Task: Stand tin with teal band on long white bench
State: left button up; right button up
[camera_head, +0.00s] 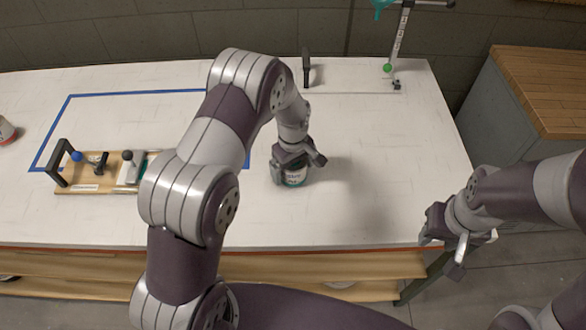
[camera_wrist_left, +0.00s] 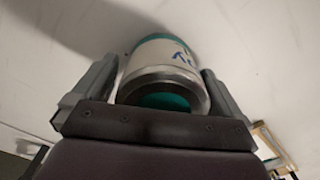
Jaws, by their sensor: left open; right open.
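My right gripper (camera_head: 445,245) is open and empty at the bench's front right corner.
A wooden board with a black handle and knobs (camera_head: 100,186) lies on the left of the bench, partly behind my left arm. A red-banded tin (camera_head: 5,131) is at the far left edge. A stand with a green knob (camera_head: 393,60) is at the back. The right side is clear.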

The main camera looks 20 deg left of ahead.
pick_arm(q)
notch_tip(320, 180, up, 11)
jog(key=shift+s+b, duration=0.15)
jog(key=shift+b, duration=0.65)
jog(key=s+a+r+m, duration=0.1)
jog(key=s+m, duration=0.4)
jog(key=s, duration=0.4)
jog(key=s+a+r+m+t, duration=0.1)
jog(key=s+a+m, duration=0.1)
jog(key=s+m, duration=0.3)
jog(key=s, duration=0.4)
jog(key=shift+s+a+r, duration=0.3)
jog(key=shift+s+r, duration=0.05)
jog(key=shift+r, duration=0.05)
jog(key=shift+s, duration=0.1)
